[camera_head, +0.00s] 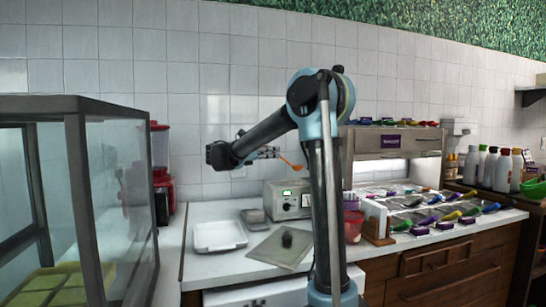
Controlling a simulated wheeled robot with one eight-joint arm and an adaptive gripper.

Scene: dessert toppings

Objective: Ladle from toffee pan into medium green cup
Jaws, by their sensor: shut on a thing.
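My gripper (271,153) is raised above the counter, left of my arm's upright link, and is shut on an orange utensil (289,163). It looks like a ladle, with its orange part slanting down to the right, clear of any surface. The topping station (410,207) on the right holds several pans with coloured handles; I cannot tell which pan is toffee. A green item (535,187) shows at the far right edge, partly cut off. I cannot tell whether it is the medium green cup.
A white tray (219,236), a grey mat (268,253) bearing a small dark object (287,240), and a grey machine with a green display (290,198) are on the counter. A glass case (115,190) stands at left. Several bottles (502,170) line the right.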

